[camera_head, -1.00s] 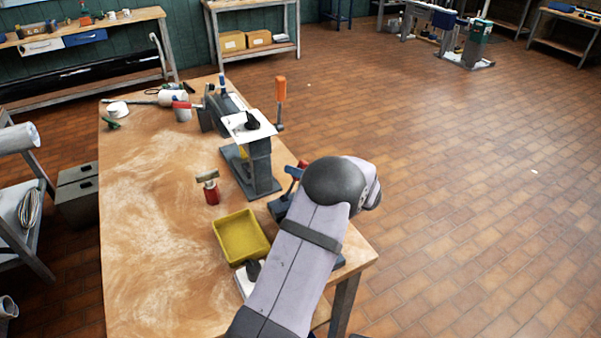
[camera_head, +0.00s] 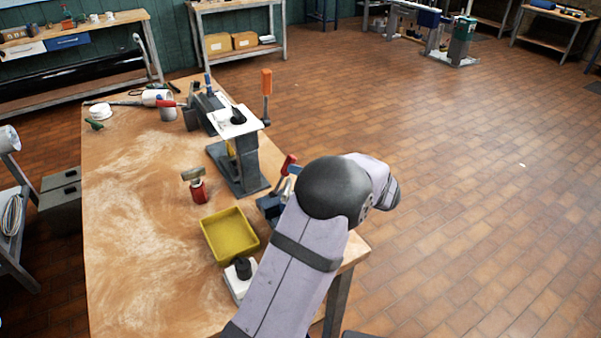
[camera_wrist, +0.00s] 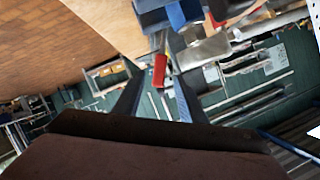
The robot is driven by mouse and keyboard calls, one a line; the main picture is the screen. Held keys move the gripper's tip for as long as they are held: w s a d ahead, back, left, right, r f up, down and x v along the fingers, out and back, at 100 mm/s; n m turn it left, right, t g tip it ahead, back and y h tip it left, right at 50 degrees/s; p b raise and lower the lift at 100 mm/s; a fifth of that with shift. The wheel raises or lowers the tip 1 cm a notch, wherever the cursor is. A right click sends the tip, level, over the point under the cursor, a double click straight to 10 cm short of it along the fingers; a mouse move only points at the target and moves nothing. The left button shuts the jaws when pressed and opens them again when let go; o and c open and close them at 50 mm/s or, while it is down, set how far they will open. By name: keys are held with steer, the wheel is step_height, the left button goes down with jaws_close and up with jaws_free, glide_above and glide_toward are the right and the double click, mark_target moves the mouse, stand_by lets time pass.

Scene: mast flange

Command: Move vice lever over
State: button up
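A blue vice (camera_head: 270,205) is fixed at the right edge of the workbench (camera_head: 140,240). Its lever has a red grip (camera_head: 289,163) that stands up and leans, just left of my arm's dark joint. In the wrist view the blue vice (camera_wrist: 180,14) is at the top, and the red grip (camera_wrist: 160,71) hangs below it in the picture. My gripper (camera_wrist: 157,72) shows there with its two dark fingers apart, and the red grip appears between their tips. I cannot tell whether they touch it. My gripper is hidden in the head view.
A grey stand with a white plate (camera_head: 222,117) and an upright orange handle (camera_head: 267,82) is behind the vice. A red-based tool (camera_head: 198,190), a yellow tray (camera_head: 215,222) and a white block (camera_head: 232,285) are left of my arm. Open floor lies right.

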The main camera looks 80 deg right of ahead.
steer(key=r+p+x, duration=0.1)
steer(key=p+x, duration=0.6)
steer(key=x, duration=0.4)
steer(key=shift+d, duration=0.55)
steer(key=shift+w, duration=0.1)
steer(key=shift+f, duration=0.1)
jaws_close()
